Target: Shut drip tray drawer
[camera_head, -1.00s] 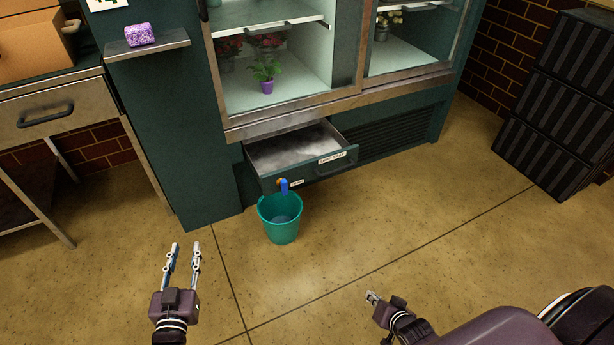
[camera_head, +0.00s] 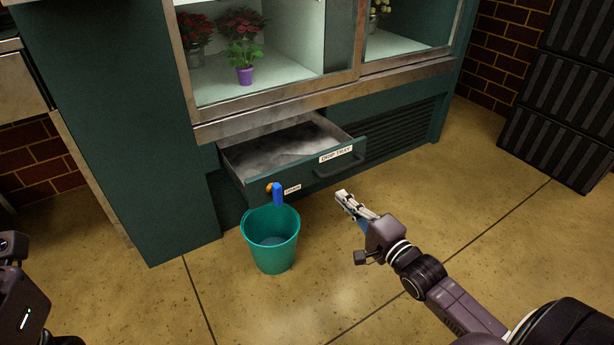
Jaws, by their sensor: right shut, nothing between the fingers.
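The drip tray drawer (camera_head: 305,170) is pulled out from the base of the green cabinet. Its front carries a "DRIP TRAY" label and a dark bar handle (camera_head: 338,163). The tray inside looks grey and wet or frosty. My right gripper (camera_head: 342,197) is shut and empty, in front of the drawer and a little below its handle, apart from it as far as I can tell. At the lower left edge only part of my left arm shows; its fingers are out of view.
A teal bucket (camera_head: 271,241) stands on the floor below the drawer's blue drain tap (camera_head: 278,195). A vent grille (camera_head: 402,130) is right of the drawer. Black crates (camera_head: 550,145) are stacked at right.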

